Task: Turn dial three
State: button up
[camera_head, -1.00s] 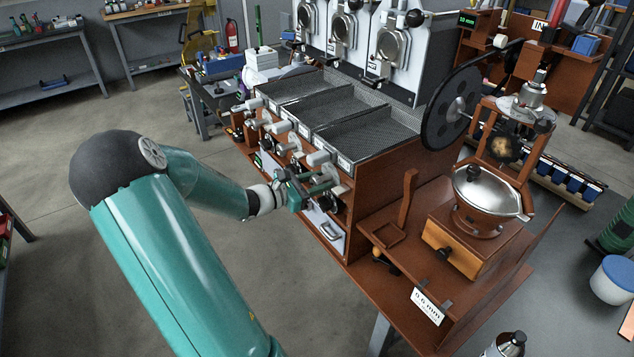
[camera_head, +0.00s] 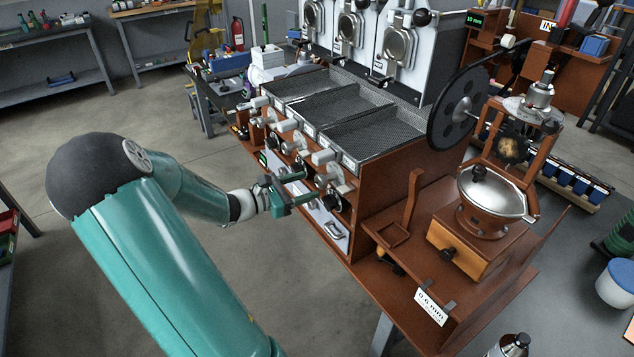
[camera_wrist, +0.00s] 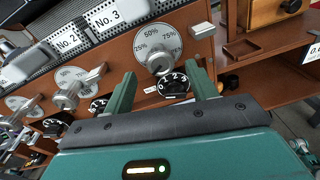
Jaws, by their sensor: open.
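My gripper (camera_wrist: 163,84) is open and empty, its two green fingers apart. In the wrist view, a black dial (camera_wrist: 174,85) marked 0 to 3 lies between the fingertips, apart from both as far as I can tell. Above it is a round percent plate with a silver knob (camera_wrist: 160,62), in the right-hand column by the "No. 3" label (camera_wrist: 108,17). In the head view, my gripper (camera_head: 293,192) is left of the roaster's front panel, near this right-hand column, whose silver knob (camera_head: 330,178) shows beyond the fingers. The black dial's exact setting is too small to read.
Two more columns have percent plates and black dials, the middle one (camera_wrist: 68,92) left of my gripper. Three mesh trays (camera_head: 370,140) sit above the panel. A wooden grinder (camera_head: 480,225) stands on the right. The floor left of the bench is free.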

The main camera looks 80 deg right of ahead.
jog(key=v, duration=0.7)
jog(key=shift+w+a, duration=0.3)
jog(key=shift+w, duration=0.05)
jog(key=shift+a, duration=0.1)
jog(key=w+a+r+m+t+y, duration=0.1)
jog(key=w+a+m+t+y, duration=0.15)
jog(key=a, duration=0.55)
jog(key=w+a+r+m+t+y, duration=0.1)
jog(key=w+a+t+y, duration=0.2)
jog(key=a, duration=0.4)
jog(key=w+a+r+m+t+y, duration=0.1)
jog(key=w+a+m+t+y, duration=0.2)
jog(key=a, duration=0.5)
jog(key=a+r+t+y, duration=0.1)
jog(key=a+r+t, duration=0.2)
jog(key=a, duration=0.4)
jog(key=a+r+t+y, duration=0.1)
jog(key=a+r+t, duration=0.2)
jog(key=a, duration=0.4)
jog(key=s+a+r+t+y, duration=0.1)
jog(key=a+r+t, duration=0.2)
jog(key=a, duration=0.4)
jog(key=shift+r+m+y, duration=0.3)
jog(key=shift+m+y, duration=0.05)
jog(key=shift+m, duration=0.1)
jog(key=shift+s, duration=0.1)
